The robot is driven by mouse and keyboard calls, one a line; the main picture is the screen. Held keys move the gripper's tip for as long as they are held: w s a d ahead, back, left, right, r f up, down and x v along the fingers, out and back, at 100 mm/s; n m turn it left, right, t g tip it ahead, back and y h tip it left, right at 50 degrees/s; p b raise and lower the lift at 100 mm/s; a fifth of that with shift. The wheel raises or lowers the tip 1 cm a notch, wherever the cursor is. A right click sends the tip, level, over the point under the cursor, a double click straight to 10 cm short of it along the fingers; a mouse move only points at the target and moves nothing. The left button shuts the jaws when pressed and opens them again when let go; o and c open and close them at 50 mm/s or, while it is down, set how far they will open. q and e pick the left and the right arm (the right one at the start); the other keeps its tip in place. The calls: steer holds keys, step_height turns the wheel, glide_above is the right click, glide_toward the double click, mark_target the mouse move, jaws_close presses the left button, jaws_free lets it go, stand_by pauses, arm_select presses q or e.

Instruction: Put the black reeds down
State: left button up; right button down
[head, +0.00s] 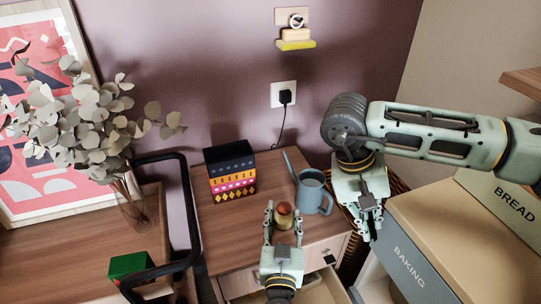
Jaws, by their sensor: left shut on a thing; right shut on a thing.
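My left gripper (284,212) reaches up from the bottom centre over the wooden cabinet top (222,232). It is shut on a small brown, rounded jar (284,219) between its two fingers. My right gripper (368,222) hangs downward from the arm at the right, just right of the grey watering can. It is shut on a thin, dark thing (373,231), which may be the black reeds; it is small and mostly hidden by the fingers.
A colourful patterned box (232,181) and a grey watering can (312,193) stand behind the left gripper. A drawer (322,291) is open below. Leaves in a glass vase (134,212) stand left, near a black rail (187,210). A box marked BAKING (408,268) is at right.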

steer(key=w+a+r+m+g+y, duration=0.25)
steer(key=w+a+m, duration=0.35)
steer(key=m, duration=0.3)
step_height(320, 180, up, 4)
steer(key=m+t+y, duration=0.5)
steer(key=m+y, duration=0.1)
steer(key=m, duration=2.4)
glide_above(265, 189)
steer(key=d, duration=0.1)
steer(key=f, duration=1.7)
steer(key=shift+s+d+f, duration=0.15)
steer(key=shift+s+f, duration=0.25)
steer(key=c, duration=1.8)
jaws_free()
steer(key=shift+f, duration=0.1)
steer(key=shift+c, duration=0.2)
